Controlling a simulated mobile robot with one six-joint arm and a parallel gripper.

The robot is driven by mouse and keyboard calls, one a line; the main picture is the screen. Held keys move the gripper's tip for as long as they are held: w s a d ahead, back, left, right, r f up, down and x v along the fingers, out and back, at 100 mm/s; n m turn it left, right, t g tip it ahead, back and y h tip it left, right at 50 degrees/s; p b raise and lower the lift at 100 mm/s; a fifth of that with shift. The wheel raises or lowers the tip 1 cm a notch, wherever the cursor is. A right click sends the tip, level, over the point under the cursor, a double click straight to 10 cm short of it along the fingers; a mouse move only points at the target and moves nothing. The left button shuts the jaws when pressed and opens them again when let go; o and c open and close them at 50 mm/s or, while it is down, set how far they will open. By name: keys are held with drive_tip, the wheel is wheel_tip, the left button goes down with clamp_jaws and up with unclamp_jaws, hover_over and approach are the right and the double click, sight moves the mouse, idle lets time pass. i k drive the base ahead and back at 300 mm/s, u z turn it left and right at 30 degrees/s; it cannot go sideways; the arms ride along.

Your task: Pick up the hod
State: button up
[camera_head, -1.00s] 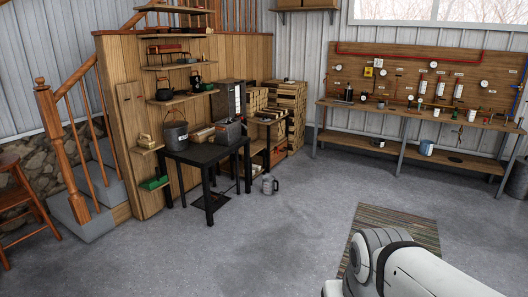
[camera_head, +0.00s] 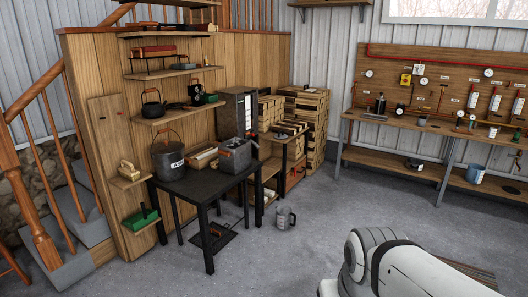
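A dark grey metal bucket with a raised wire handle (camera_head: 168,160), which looks like the hod, stands upright on the left part of a black table (camera_head: 205,187). A white label is on its front, too small to read surely. A wooden box with pale contents (camera_head: 201,157) and a grey metal box (camera_head: 234,156) stand to its right on the same table. My gripper is out of view; only a white link of my arm shows at the lower right, well apart from the bucket.
A grey jug (camera_head: 286,218) stands on the floor right of the table. Shelves with kettles (camera_head: 153,106) hang behind it, and a staircase (camera_head: 55,170) is at left. A long workbench (camera_head: 400,165) is at right. The floor in front is clear.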

sight(286, 218)
drive_tip(key=z, duration=0.05)
drive_tip(key=i, duration=1.85)
drive_tip(key=z, duration=0.2)
drive_tip(key=i, duration=2.5)
drive_tip(key=z, duration=0.2)
